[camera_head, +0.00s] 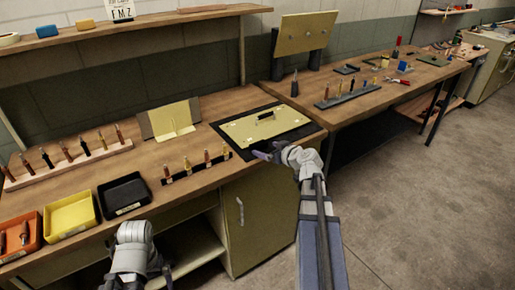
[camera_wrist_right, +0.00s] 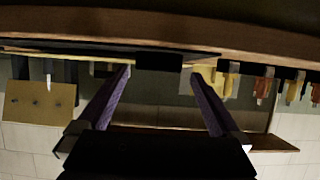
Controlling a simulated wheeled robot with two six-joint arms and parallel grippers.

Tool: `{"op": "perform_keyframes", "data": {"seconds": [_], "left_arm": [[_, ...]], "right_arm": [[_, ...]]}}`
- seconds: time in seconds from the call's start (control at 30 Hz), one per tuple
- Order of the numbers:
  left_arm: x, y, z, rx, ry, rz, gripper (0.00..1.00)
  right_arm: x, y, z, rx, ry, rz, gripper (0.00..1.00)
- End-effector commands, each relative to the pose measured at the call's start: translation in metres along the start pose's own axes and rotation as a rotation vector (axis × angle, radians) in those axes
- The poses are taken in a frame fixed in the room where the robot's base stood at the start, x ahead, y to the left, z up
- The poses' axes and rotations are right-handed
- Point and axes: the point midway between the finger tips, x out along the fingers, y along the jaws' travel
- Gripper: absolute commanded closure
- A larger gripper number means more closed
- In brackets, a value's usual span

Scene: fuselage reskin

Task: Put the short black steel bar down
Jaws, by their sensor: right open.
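My right gripper (camera_head: 268,153) is open at the bench's front edge, by the near side of the black mat (camera_head: 309,127). In the right wrist view its two fingers (camera_wrist_right: 160,72) stand apart. A short black block (camera_wrist_right: 159,61), which looks like the steel bar, shows between the fingertips at the bench edge. I cannot tell whether it touches a finger. In the head view I cannot make this block out near the gripper. My left gripper (camera_head: 160,274) is low at the bottom, in front of the bench, and its jaws are unclear.
A pale yellow panel (camera_head: 290,121) with a dark handled item (camera_head: 265,117) lies on the mat. A rack of several pins (camera_head: 195,168) stands left of the right gripper. Orange, yellow and black bins (camera_head: 125,194) sit at the left front. The floor at right is clear.

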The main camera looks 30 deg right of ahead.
Motion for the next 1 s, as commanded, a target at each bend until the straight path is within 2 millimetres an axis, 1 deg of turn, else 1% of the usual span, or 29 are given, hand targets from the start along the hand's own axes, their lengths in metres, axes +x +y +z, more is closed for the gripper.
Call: {"op": "perform_keyframes", "data": {"seconds": [0.17,0.3,0.4,0.5,0.67,0.77,1.0], "left_arm": [[0.003,0.000,0.000,0.000,0.000,0.000,0.00],[0.008,0.001,0.000,0.000,0.000,0.000,0.00],[0.015,0.001,-0.001,0.000,0.000,0.000,0.00],[0.015,0.001,-0.001,0.000,0.000,0.000,0.00],[0.014,0.001,-0.001,0.000,0.000,0.000,0.00],[0.014,0.001,-0.001,0.000,0.000,0.000,0.00],[0.014,0.001,-0.001,0.000,0.000,0.000,0.00]], "right_arm": [[0.013,0.001,-0.002,0.000,0.000,-0.001,0.00],[0.035,0.003,-0.006,-0.001,-0.001,-0.002,0.00],[0.048,0.003,-0.004,0.000,0.000,-0.001,0.00],[0.052,0.002,-0.005,0.001,0.000,-0.001,0.00],[0.051,0.001,-0.006,0.001,0.000,0.000,0.00],[0.051,0.001,-0.006,0.001,0.000,0.000,0.09],[0.051,0.001,-0.006,0.001,0.000,0.000,0.36]]}}
